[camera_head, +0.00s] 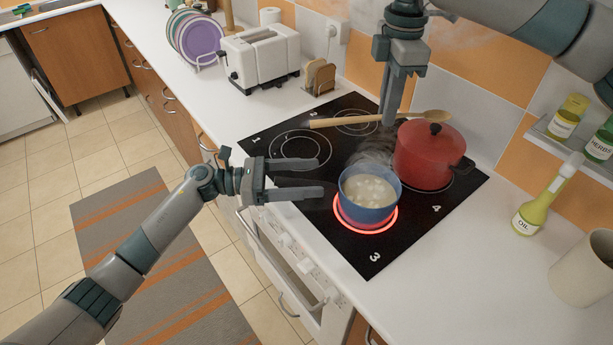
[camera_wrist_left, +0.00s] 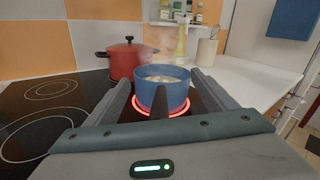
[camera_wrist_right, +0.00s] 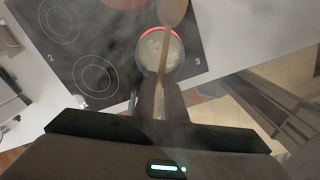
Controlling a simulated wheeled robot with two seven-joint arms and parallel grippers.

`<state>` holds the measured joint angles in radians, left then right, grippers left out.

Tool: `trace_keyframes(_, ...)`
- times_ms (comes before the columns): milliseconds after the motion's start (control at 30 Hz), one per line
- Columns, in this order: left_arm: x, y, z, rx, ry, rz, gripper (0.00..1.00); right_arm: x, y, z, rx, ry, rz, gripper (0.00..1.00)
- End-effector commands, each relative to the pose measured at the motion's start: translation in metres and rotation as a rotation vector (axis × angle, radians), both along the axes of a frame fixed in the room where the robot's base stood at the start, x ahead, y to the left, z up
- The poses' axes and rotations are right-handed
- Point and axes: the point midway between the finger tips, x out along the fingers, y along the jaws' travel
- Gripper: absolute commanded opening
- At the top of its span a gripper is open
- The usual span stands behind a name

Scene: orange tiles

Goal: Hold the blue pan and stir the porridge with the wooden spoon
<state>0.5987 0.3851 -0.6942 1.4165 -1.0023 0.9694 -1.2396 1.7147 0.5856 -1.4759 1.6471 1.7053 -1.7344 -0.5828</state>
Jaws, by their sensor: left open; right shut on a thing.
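The blue pan (camera_head: 352,203) stands on the glowing front burner, with pale, steaming, lumpy porridge (camera_head: 370,188) inside. My left gripper (camera_head: 318,178) is open just left of the pan. In the left wrist view the pan (camera_wrist_left: 163,91) shows ahead between the open fingers (camera_wrist_left: 160,82), with a dark handle (camera_wrist_left: 159,104) pointing toward me. My right gripper (camera_head: 388,118) is shut on the wooden spoon's handle (camera_head: 350,121), above the hob behind the pan. The spoon's bowl (camera_head: 433,116) points right in the head view. The right wrist view shows the spoon (camera_wrist_right: 172,12) too.
A red lidded pot (camera_head: 423,160) stands right behind the pan on the black hob (camera_head: 290,205). An oil bottle (camera_head: 535,210) and beige jar (camera_head: 583,270) stand at right. A toaster (camera_head: 262,55) and a plate rack stand at the back left.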

Motion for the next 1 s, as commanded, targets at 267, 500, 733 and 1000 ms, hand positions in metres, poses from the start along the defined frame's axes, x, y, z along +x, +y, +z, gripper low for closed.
trace_keyframes(267, 0.0, 0.0, -0.01, 0.0, -0.001, 0.0, 0.78, 0.0, 0.0, -0.013, 0.0, 0.0, 0.0, 0.0)
trace_keyframes(500, 0.0, 0.0, -0.014, 0.0, -0.001, 0.0, 0.78, 0.0, 0.0, -0.019, 0.0, 0.0, 0.0, 0.0)
trace_keyframes(733, 0.0, 0.0, -0.013, 0.0, 0.0, 0.0, 0.78, 0.0, 0.0, -0.018, 0.0, 0.0, 0.0, 0.0)
trace_keyframes(1000, 0.0, 0.0, -0.013, 0.0, 0.0, 0.0, 0.26, 0.0, 0.0, -0.019, 0.0, 0.0, 0.0, 0.0)
